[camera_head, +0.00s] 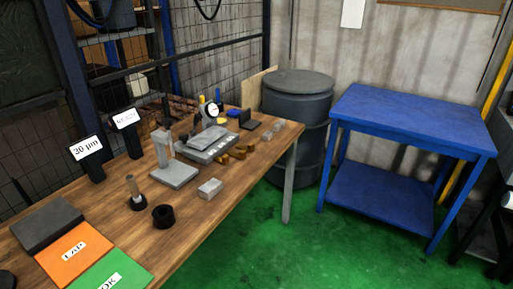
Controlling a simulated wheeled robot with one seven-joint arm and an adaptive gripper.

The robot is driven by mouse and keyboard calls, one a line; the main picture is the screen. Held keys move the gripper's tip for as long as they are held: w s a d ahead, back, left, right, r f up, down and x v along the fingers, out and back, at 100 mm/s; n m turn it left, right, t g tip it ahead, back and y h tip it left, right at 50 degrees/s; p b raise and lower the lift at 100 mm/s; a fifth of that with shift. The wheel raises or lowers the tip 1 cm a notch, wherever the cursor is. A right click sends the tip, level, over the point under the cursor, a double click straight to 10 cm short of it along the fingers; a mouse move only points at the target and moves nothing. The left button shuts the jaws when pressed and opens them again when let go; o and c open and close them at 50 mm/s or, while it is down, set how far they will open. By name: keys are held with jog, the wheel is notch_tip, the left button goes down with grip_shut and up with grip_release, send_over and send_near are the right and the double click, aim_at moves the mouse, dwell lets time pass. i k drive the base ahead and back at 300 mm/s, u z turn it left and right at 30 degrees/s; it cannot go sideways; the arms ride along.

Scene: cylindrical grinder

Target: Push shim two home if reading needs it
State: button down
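A dial indicator (212,110) with a white face stands over a grey fixture (207,147) on the wooden bench. A light grey plate (208,137) lies on top of the fixture. Several small brass-coloured pieces (237,153) lie at the fixture's right side. I cannot tell which piece is shim two, or how far in any shim sits. The dial's needle is too small to read. A black sign (88,150) reads "20 µm"; a second sign (124,119) has text too small to read surely. My gripper is not seen.
On the bench (245,188) are a grey stand (173,172), a metal block (210,188), a black ring (163,216), a brush-like tool (134,193), an orange "LAP" mat (75,254) and a green "OK" mat (112,276). A drum (297,112) and blue table (410,115) stand behind green floor.

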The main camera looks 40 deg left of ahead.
aim_at(242, 155)
jog(key=u, duration=0.65)
jog(key=i, duration=0.85)
jog(key=u, duration=0.8)
